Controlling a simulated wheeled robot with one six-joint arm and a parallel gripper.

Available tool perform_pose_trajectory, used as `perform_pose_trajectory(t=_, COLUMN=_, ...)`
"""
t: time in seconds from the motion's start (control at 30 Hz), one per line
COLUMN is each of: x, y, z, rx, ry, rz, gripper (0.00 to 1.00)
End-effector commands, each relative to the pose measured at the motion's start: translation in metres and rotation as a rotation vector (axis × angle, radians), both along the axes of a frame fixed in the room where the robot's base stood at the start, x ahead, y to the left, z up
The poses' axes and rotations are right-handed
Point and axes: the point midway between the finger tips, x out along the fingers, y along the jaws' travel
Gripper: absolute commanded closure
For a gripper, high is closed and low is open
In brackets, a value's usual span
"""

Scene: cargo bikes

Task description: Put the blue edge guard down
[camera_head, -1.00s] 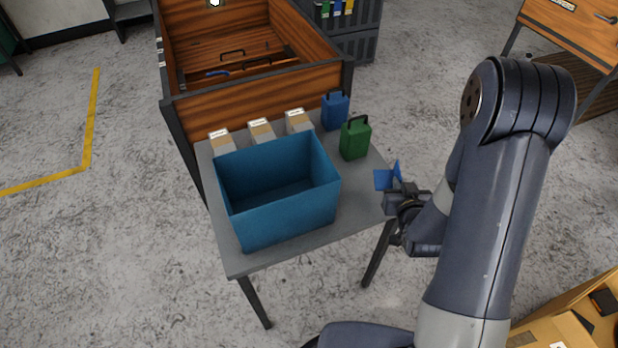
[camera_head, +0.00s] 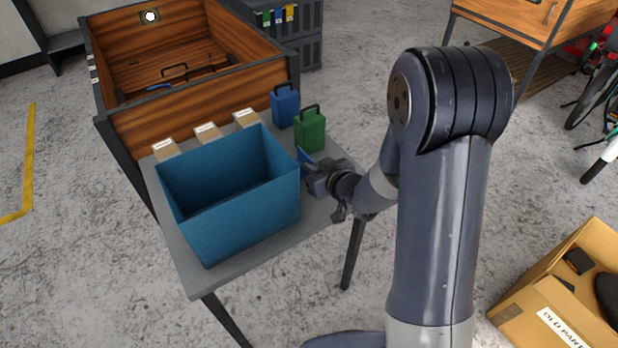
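The blue edge guard (camera_head: 304,162) shows as a small blue piece at the tip of my gripper (camera_head: 311,173). My gripper looks shut on it, though the fingers are partly hidden. The guard is over the right side of the grey table (camera_head: 236,263), between the teal bin (camera_head: 243,221) and the green canister (camera_head: 310,132). I cannot tell whether it touches the table.
A blue canister (camera_head: 285,106) and three small labelled boxes (camera_head: 206,132) stand along the table's back edge. A wooden cargo box (camera_head: 200,98) is behind the table. A cardboard box (camera_head: 566,309) sits at lower right. The table's front right strip is clear.

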Motion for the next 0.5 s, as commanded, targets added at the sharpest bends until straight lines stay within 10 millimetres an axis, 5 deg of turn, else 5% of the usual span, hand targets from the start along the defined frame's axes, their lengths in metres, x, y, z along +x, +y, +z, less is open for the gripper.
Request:
perform_pose_trajectory(t=0.3, x=0.0, y=0.0, z=-0.036, rx=0.0, ry=0.002, rz=0.0, gripper=1.0)
perform_pose_trajectory(t=0.5, x=0.0, y=0.0, z=-0.036, rx=0.0, ry=-0.001, rz=-0.001, gripper=1.0)
